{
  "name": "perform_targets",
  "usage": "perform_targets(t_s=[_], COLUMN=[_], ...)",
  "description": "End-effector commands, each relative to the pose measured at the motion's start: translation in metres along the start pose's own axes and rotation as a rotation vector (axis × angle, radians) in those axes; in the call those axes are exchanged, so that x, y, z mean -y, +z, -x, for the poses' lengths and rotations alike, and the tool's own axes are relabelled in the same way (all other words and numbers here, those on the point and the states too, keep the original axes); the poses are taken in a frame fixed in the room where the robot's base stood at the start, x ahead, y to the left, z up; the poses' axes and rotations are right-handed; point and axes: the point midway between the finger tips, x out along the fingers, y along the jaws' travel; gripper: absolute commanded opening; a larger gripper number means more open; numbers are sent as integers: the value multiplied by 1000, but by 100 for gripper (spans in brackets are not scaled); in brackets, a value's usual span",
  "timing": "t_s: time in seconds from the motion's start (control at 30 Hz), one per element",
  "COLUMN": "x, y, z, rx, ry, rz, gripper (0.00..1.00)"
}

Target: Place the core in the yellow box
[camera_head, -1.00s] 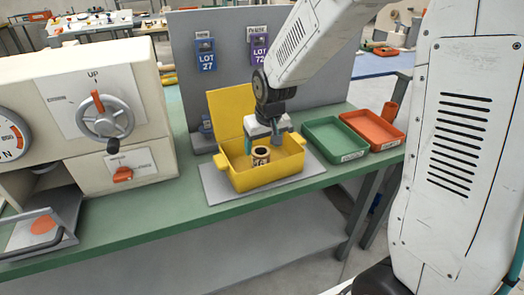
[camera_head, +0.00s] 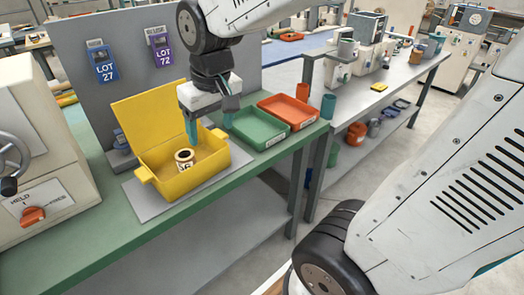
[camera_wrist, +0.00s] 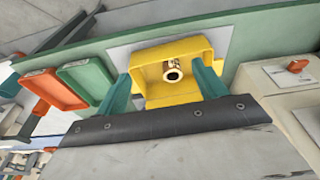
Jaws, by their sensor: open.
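The yellow box (camera_head: 210,178) stands on a grey mat on the green bench with its lid raised at the back. The core (camera_head: 184,160), a small tan cylinder with a dark hole and dark markings, is inside the box. In the wrist view the core (camera_wrist: 173,72) is within the walls of the yellow box (camera_wrist: 150,56). My gripper (camera_head: 210,128) is above the box toward its back right side, apart from the core. Its green fingers (camera_wrist: 165,86) are spread wide with nothing between them.
A green tray (camera_head: 258,140) and an orange tray (camera_head: 290,112) lie right of the box, with a teal cylinder (camera_head: 328,105) beyond. A grey upright panel (camera_head: 135,65) stands behind. A cream machine (camera_head: 62,165) is at the left.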

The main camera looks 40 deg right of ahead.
Motion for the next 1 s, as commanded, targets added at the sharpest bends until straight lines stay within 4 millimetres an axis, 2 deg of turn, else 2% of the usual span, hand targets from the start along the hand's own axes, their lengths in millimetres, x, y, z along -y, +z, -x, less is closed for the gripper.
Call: perform_targets(t_s=[0.03, 0.2, 0.3, 0.4, 0.53, 1.0], x=[-2, -5, -6, -7, -8, -8], y=[25, 96, 125, 143, 151, 151], z=[13, 35, 40, 42, 42, 42], rx=[4, 49, 68, 82, 90, 90], ry=[2, 7, 9, 10, 10, 10], rz=[-8, -30, -39, -44, -46, -46], gripper=[71, 71, 71, 71, 71, 71])
